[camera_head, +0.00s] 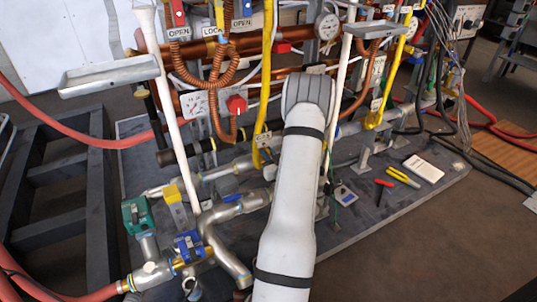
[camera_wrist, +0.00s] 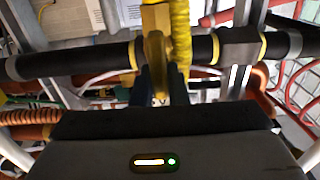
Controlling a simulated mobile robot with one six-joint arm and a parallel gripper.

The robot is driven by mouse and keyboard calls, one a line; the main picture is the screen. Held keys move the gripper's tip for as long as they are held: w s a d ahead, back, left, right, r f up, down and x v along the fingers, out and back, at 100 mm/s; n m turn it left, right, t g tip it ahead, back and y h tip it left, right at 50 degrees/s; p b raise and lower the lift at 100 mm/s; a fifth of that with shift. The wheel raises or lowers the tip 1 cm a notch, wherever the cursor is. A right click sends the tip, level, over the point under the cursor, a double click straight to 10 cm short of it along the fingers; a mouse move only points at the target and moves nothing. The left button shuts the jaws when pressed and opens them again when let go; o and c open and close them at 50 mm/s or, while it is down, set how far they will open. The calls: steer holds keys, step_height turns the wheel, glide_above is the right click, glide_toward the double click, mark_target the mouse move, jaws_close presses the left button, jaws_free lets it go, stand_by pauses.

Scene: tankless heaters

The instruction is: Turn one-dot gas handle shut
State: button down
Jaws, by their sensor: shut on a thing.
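In the wrist view, a yellow handle (camera_wrist: 155,50) stands in front of a black-wrapped horizontal pipe (camera_wrist: 80,60). My gripper (camera_wrist: 163,78) reaches up to it, with two dark fingers close together at its lower end. The gripper is shut on this yellow handle. I cannot see a dot mark on it, and the finger contact is partly hidden by its dark shade. In the head view, my white arm hides the gripper and the held handle.
A yellow corrugated hose (camera_wrist: 181,30) runs right beside the handle. In the head view, copper pipes (camera_head: 200,52), a red knob (camera_head: 236,104) and a white pole (camera_head: 170,90) crowd the left of my arm. Pliers (camera_head: 403,177) lie on the grey board at right.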

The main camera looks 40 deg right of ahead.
steer(key=m, duration=0.3)
steer(key=shift+s+d+f+m+p, duration=0.1)
steer(key=shift+d+m+p, duration=0.1)
steer(key=shift+m+p, duration=0.15)
steer(key=shift+d+f+m+p, duration=0.1)
steer(key=shift+m+p, duration=0.15)
steer(key=shift+m, duration=0.8)
steer(key=shift+d+f+m+p, duration=0.1)
steer(key=shift+m+p, duration=0.15)
steer(key=shift+m, duration=0.75)
steer(key=shift+s, duration=0.1)
steer(key=c, duration=1.4)
jaws_free()
steer(key=shift+c, duration=0.2)
steer(key=shift+r, duration=0.1)
step_height(320, 180, up, 10)
steer(key=p, duration=0.4)
